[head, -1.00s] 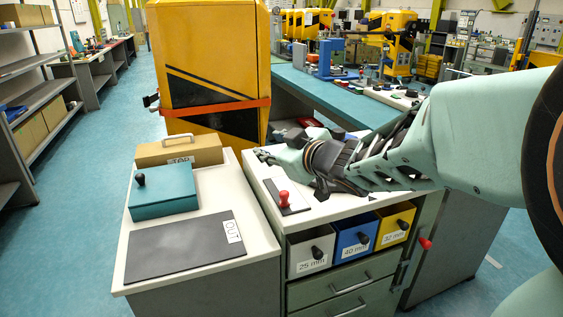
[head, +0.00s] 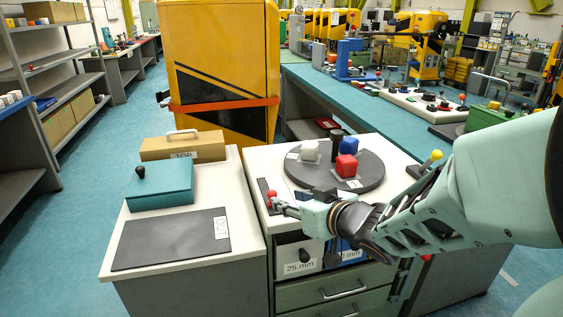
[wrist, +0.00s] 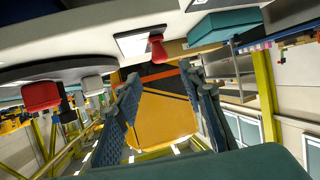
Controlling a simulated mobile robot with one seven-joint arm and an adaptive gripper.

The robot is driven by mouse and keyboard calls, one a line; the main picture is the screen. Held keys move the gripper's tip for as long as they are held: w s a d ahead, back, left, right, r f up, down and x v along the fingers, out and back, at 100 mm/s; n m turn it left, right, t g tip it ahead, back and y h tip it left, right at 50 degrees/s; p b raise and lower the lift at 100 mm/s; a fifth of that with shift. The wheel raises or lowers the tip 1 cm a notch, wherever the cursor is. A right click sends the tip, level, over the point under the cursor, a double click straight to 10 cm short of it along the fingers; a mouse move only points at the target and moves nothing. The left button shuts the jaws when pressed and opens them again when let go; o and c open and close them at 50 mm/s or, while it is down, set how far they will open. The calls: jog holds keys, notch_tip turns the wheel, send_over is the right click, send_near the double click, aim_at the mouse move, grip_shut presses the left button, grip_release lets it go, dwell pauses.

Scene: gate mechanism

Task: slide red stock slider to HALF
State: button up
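The red stock slider's knob (head: 271,195) stands on a narrow dark plate with white markings (head: 264,186), at the left edge of the white-topped cabinet. The plate's lettering is too small to read. In the wrist view the knob (wrist: 157,47) shows above the gap between the fingers, with its plate (wrist: 142,40) behind it. My gripper (head: 282,203) is just to the right of and in front of the knob in the head view, partly overlapping its surroundings. In the wrist view my gripper (wrist: 167,100) is open, its fingers wide apart with nothing between them. Contact with the knob is not visible.
A dark round turntable (head: 310,178) carries a red, a blue and a white block around a dark post. At left are a teal box (head: 160,187), a dark mat (head: 170,240) and a cardboard-coloured box (head: 183,147). Bins labelled in mm (head: 297,260) sit below the top.

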aim_at(274, 195)
jog(key=b+x, duration=0.4)
jog(key=x, duration=0.4)
jog(key=shift+w+a+f+b, duration=0.2)
jog(key=shift+f+b, duration=0.1)
jog(key=shift+b, duration=0.05)
jog(key=shift+w+a+f, duration=0.1)
jog(key=shift+w+a, duration=0.2)
jog(key=shift+w, duration=0.3)
jog(key=shift+c, duration=0.4)
grip_shut()
